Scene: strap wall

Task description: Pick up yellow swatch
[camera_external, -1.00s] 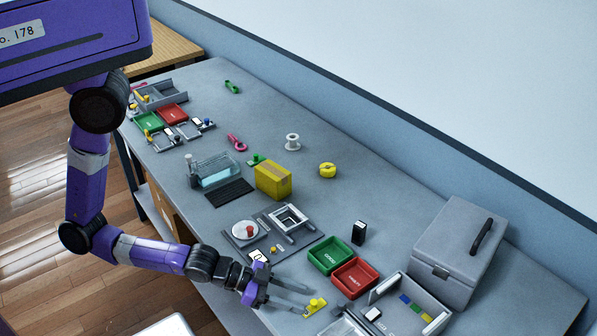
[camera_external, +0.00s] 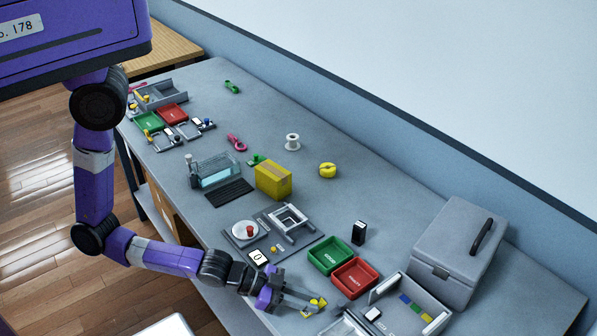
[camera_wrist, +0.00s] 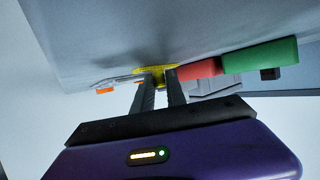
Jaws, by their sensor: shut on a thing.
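The yellow swatch (camera_external: 317,303) is a small yellow piece with a raised knob, at the front edge area of the grey bench in the external view. My gripper (camera_external: 314,302) reaches it from the left, low over the bench, with its fingers shut on the swatch. In the wrist view, the fingertips of my gripper (camera_wrist: 160,84) meet at the yellow swatch (camera_wrist: 157,72), which shows between and behind them. The swatch looks to be at bench level; I cannot tell whether it touches the bench.
A red tray (camera_external: 355,278) and a green tray (camera_external: 329,255) stand just behind the swatch. A grey rack with coloured pieces (camera_external: 422,304) is at the right, before a grey lidded box (camera_external: 458,252). A scale plate (camera_external: 245,233) lies left. The bench's back middle is mostly clear.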

